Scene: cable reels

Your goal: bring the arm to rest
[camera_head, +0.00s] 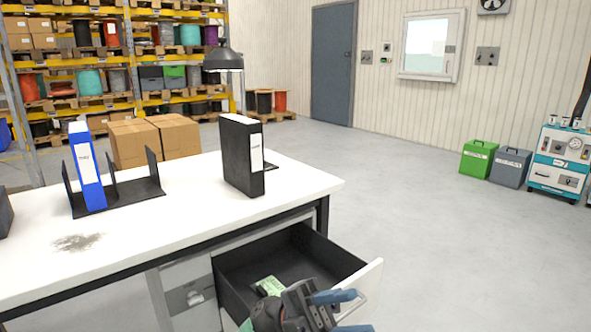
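My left gripper (350,311) shows at the bottom of the picture, in front of and partly over the open drawer (240,272) of the desk. Its dark body lies to the left, and its two blue fingers point right, near the drawer's white front. The fingers are spread apart, and I see nothing between them. A pale green item (270,286) shows at the gripper's back edge; I cannot tell whether it lies in the drawer. My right gripper is not in view.
Shelves with cable reels stand behind. The floor to the right (430,240) is clear.

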